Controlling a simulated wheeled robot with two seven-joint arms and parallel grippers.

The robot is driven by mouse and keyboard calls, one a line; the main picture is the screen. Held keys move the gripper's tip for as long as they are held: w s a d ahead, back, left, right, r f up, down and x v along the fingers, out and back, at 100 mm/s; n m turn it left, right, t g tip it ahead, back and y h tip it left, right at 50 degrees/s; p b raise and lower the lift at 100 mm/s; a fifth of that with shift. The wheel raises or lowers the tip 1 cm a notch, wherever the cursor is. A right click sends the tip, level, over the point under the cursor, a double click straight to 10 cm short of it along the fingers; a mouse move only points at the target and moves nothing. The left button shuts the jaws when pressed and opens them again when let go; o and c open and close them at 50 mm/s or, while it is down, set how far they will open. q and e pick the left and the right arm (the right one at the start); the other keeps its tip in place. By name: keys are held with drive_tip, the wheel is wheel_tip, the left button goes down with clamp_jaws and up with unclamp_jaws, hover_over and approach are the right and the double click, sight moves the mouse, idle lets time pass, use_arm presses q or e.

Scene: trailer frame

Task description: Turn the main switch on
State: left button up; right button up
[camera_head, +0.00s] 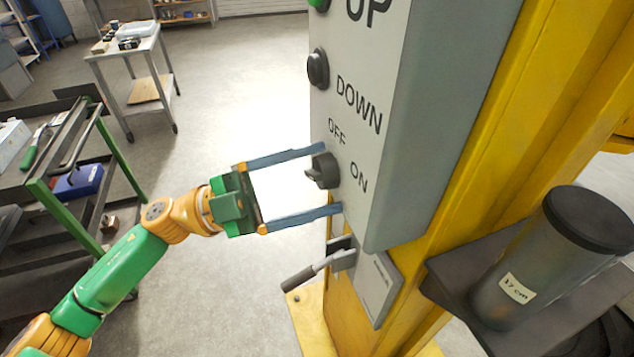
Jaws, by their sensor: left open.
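The main switch (322,171) is a black rotary knob on the grey control panel (414,100), between the printed words OFF and ON. My left gripper (332,179) comes in from the left with its two blue-grey fingers apart, one above and one below the knob. The fingertips are close to the panel face; I cannot tell whether they touch the knob or panel. The knob's ridge points left, out from the panel; its exact turn is hard to read. My right gripper is out of view.
A black DOWN button (318,68) and a green button (319,4) sit above the knob. A lever (304,276) juts out below. A dark cylinder (540,260) stands on a bracket on the yellow column's right. A tool cart (75,150) is at left.

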use_arm(q)
drive_tip(key=shift+a+f+b, duration=0.9)
drive_tip(key=shift+a+b, duration=0.05)
drive_tip(key=shift+a, duration=0.1)
drive_tip(key=a, duration=0.1)
drive_tip(key=a+b, duration=0.1)
drive_tip(key=a, duration=0.1)
drive_tip(key=shift+s+a+f, duration=0.2)
drive_tip(key=shift+s+a, duration=0.1)
drive_tip(key=shift+s, duration=0.1)
drive_tip(key=shift+w, duration=0.1)
